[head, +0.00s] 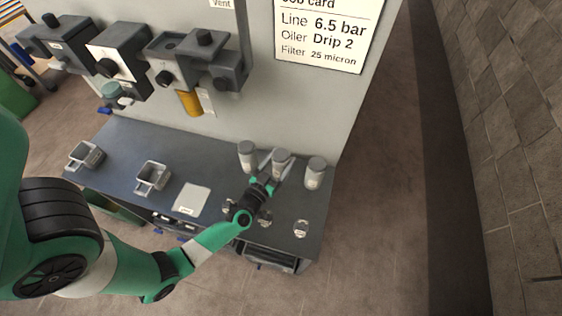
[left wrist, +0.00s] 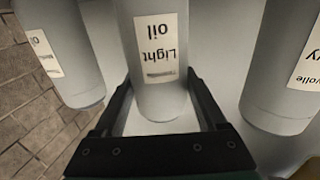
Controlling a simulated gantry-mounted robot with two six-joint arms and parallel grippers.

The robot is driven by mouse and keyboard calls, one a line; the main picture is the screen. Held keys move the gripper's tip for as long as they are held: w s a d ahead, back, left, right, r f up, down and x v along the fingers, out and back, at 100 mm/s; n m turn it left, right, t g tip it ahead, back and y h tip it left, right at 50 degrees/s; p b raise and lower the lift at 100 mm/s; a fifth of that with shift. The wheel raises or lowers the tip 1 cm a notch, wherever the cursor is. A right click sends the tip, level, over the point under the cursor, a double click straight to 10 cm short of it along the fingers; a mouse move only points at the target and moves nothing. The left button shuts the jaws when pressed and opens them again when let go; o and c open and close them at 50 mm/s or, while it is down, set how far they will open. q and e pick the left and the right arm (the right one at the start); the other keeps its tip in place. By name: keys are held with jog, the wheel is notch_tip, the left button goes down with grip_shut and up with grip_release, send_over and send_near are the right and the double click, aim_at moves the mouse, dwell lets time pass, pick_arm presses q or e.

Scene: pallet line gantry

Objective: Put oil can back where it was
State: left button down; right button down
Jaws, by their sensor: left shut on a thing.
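The grey oil can labelled "Light oil" (head: 282,158) stands near the back right of the workbench, between two similar cans; it also shows in the left wrist view (left wrist: 158,50), its label upside down. My left gripper (head: 270,177) is shut on this can, with one dark finger on each side in the left wrist view (left wrist: 162,95). The can looks upright; I cannot tell whether its base touches the bench. A second grey can (head: 247,155) stands to its left and a third (head: 315,172) to its right. My right gripper is out of view.
The dark workbench (head: 122,140) runs along a grey panel with valve blocks. Small clear cups, including one at the right (head: 301,229), stand in front of the cans. A white card (head: 191,198) and two square grey containers, one here (head: 151,176), lie further left.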

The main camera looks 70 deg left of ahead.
pick_arm(q)
jog(key=shift+f, duration=0.2)
grip_release()
jog(key=shift+r, duration=0.25)
jog(key=shift+s+d, duration=0.2)
jog(key=p+v, duration=0.3)
jog(key=v, duration=0.8)
jog(key=shift+s+d, duration=0.15)
jog(key=shift+s, duration=0.05)
